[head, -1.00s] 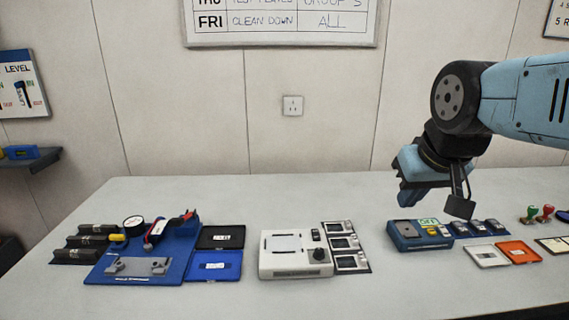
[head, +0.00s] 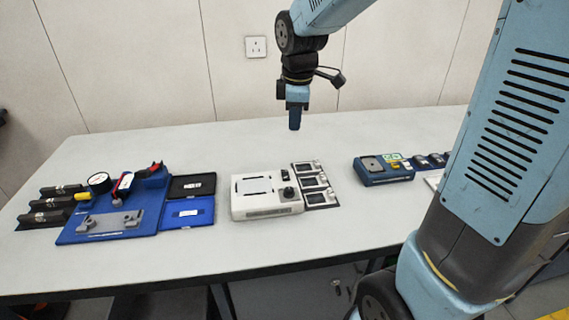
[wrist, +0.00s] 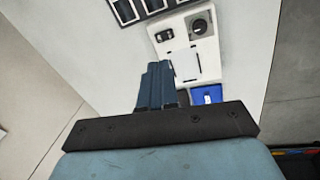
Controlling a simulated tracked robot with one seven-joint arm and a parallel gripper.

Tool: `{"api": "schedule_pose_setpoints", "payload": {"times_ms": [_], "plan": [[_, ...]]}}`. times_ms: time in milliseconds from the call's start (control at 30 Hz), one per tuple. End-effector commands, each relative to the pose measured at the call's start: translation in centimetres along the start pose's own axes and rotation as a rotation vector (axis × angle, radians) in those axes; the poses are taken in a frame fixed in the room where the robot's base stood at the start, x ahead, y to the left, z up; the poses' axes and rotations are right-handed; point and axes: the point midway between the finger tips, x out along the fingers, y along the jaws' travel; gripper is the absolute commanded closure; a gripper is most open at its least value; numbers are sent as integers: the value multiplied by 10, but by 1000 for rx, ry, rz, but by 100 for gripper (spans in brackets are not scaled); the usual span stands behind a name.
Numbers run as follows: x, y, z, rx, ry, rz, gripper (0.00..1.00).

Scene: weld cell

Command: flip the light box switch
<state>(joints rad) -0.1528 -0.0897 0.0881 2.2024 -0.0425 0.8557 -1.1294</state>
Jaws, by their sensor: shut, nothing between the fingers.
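The light box (head: 267,207) is a white box on the table, with a pale panel on its top, a dark round knob (head: 288,193) and a small black switch (head: 284,175) behind the knob. In the wrist view the light box (wrist: 207,50) is beyond the fingers, with the switch (wrist: 164,35) beside the knob (wrist: 199,26). Which way the switch is set is too small to tell. My gripper (head: 294,124) is shut and empty, pointing down above the table, apart from the light box. It also shows in the wrist view (wrist: 157,80).
A rack of small framed plates (head: 315,184) adjoins the light box on the right. A blue device (head: 383,170) stands further right. Blue and black trays (head: 187,213) and a blue fixture board (head: 108,222) lie to the left. The table's back middle is clear.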

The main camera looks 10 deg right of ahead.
Motion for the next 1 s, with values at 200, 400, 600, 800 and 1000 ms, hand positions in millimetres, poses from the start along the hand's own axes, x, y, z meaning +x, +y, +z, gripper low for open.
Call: {"api": "schedule_pose_setpoints", "payload": {"times_ms": [200, 400, 600, 800, 1000], "plan": [[22, 12, -19, -157, -5, -34, 100], [33, 13, -20, -181, -6, -40, 100], [62, 11, -20, -180, -7, -42, 100], [98, 10, -20, -178, -7, -42, 100], [132, 8, -19, -178, -7, -42, 100]]}}
